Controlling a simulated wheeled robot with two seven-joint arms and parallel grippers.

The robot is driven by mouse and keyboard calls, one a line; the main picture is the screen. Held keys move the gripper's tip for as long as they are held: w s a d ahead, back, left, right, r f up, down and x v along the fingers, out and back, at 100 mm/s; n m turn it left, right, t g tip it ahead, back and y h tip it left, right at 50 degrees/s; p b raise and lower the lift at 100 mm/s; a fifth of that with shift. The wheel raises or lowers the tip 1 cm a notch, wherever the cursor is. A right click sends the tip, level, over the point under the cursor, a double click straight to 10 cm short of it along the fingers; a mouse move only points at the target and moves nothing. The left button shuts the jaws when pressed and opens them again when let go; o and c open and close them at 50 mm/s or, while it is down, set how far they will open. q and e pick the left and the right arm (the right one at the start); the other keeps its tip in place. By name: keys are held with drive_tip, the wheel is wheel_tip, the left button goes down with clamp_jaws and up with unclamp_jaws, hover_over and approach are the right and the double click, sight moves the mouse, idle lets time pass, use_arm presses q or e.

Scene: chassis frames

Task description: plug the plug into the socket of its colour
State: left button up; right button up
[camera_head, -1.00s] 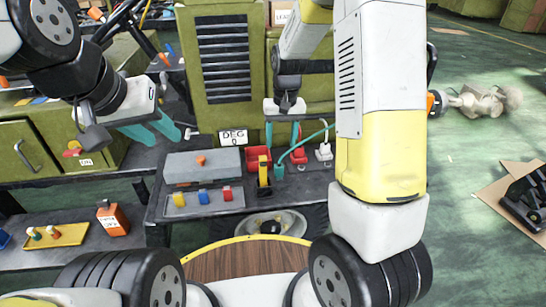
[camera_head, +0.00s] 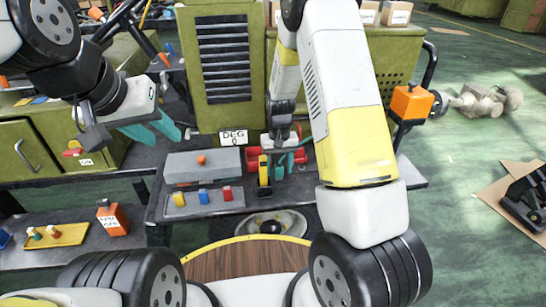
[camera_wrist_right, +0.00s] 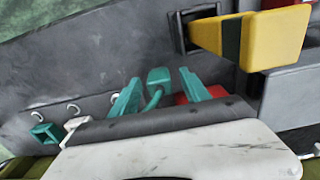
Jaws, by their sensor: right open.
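A teal plug-like block (camera_wrist_right: 158,75) with a teal cable lies on the dark table, between my right gripper's fingers in the right wrist view. My right gripper (camera_wrist_right: 159,77) is open around its line of view; whether the fingers touch it I cannot tell. In the head view the right gripper (camera_head: 284,160) is low over the table and hides much of this area. A teal piece (camera_wrist_right: 45,132) and a white piece (camera_wrist_right: 75,125) stand left in the wrist view; a red piece (camera_wrist_right: 200,92) is partly hidden behind a finger. My left gripper (camera_head: 153,130) is open and empty, away at the left.
A yellow and black upright part (camera_head: 264,172) stands close to the right gripper; it also shows in the wrist view (camera_wrist_right: 260,38). A grey block (camera_head: 203,166) and a tray with yellow, blue and red pieces (camera_head: 203,199) lie left. An orange box (camera_head: 412,102) stands right.

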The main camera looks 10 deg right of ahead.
drive_tip(key=shift+c, duration=0.4)
clamp_jaws()
